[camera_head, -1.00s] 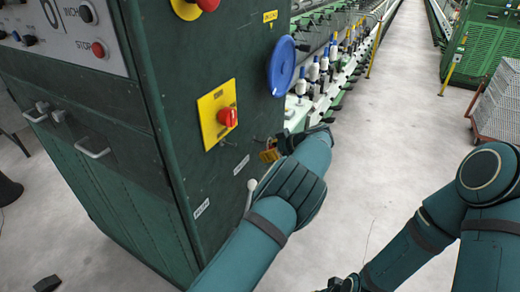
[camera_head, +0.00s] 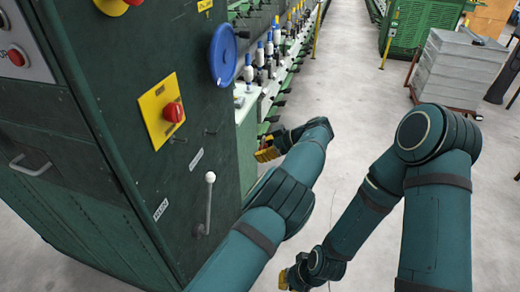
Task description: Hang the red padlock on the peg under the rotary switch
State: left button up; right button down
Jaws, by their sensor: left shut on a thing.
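The red rotary switch (camera_head: 174,112) sits on a yellow plate (camera_head: 153,118) on the dark green cabinet side. A small dark peg (camera_head: 179,139) sticks out just under the switch, and another peg (camera_head: 210,132) is to its right. My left gripper (camera_head: 266,151) is to the right of the cabinet's edge, apart from the pegs. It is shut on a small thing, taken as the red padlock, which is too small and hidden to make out. My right gripper (camera_head: 287,279) is low at the bottom edge, partly hidden; its jaw opening cannot be made out.
A blue handwheel (camera_head: 223,54) sticks out above and right of the switch. A lever with a pale knob (camera_head: 209,179) is below the pegs. Spindles line the machine behind my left gripper. Clear floor (camera_head: 350,110) lies right; a grey crate stack (camera_head: 455,68) stands beyond.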

pick_arm(q)
jog(key=shift+r, duration=0.15)
jog(key=shift+r, duration=0.65)
jog(key=s+d, duration=0.2)
jog(key=d, duration=0.5)
jog(key=shift+s+p, duration=0.25)
jog(key=shift+p, duration=0.1)
dwell(0.3)
dwell(1.2)
